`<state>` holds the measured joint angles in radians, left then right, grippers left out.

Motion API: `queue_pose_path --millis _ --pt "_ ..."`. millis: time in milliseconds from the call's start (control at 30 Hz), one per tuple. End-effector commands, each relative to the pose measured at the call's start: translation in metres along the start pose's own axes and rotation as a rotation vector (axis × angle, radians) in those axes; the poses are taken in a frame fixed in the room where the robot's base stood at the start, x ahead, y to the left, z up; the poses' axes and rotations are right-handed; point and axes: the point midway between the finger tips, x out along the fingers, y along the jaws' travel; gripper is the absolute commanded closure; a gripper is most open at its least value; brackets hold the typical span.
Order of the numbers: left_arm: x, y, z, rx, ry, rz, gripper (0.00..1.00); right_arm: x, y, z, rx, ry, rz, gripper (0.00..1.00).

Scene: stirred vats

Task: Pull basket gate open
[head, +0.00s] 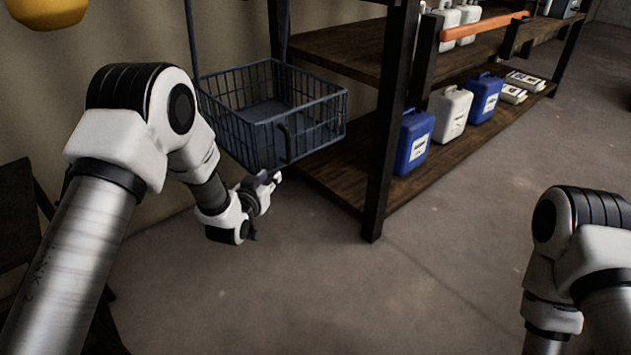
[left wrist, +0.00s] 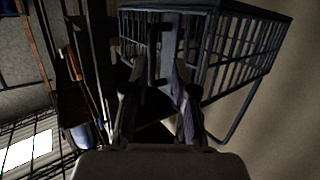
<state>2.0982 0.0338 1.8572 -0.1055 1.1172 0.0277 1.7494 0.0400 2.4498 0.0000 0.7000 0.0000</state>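A blue-grey wire basket (head: 235,135) hangs by the wall, left of the shelf rack. Its front has a plate with a dark upright handle (head: 286,143). My left gripper (head: 272,178) is just below and in front of this plate, apart from the handle in the head view. In the left wrist view, the two fingers of my left gripper (left wrist: 157,75) are spread open, and the dark handle (left wrist: 153,62) shows beyond and between their tips. The basket (left wrist: 235,50) fills the upper right there. My right arm shows at the right edge of the head view, but its gripper is out of view.
A shelf rack with a dark post (head: 380,190) stands right of the basket. Its lower shelf holds blue jugs (head: 414,142), a white jug (head: 449,112) and small labelled packs (head: 513,95). An orange bar (head: 485,26) crosses above. The floor in front is clear.

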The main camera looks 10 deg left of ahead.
Motion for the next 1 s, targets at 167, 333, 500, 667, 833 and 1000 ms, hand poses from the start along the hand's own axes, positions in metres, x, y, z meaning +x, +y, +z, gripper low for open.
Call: queue_pose_path --millis 167,333,500,667,833,1000 --pt "0.032 -0.002 -0.006 0.017 0.177 0.004 0.74 0.1 0.001 0.0 0.0 0.0 0.0 0.6" --pt "0.032 -0.001 -0.021 0.02 0.217 0.004 0.74 0.113 0.001 0.0 0.0 0.0 0.0 0.6" --pt "0.049 -0.001 -0.028 0.02 0.217 0.005 0.74 0.115 0.001 -0.001 0.0 0.001 0.0 0.6" --pt "0.081 -0.001 -0.033 0.021 0.217 0.005 0.74 0.124 0.001 0.0 0.0 0.001 0.0 0.6" --pt "0.103 -0.001 -0.039 0.02 0.215 0.004 0.74 0.129 0.001 0.0 0.0 0.0 0.0 0.6" --pt "0.106 -0.001 -0.041 0.019 0.213 0.004 0.74 0.128 0.001 0.0 0.0 0.0 0.0 0.6"
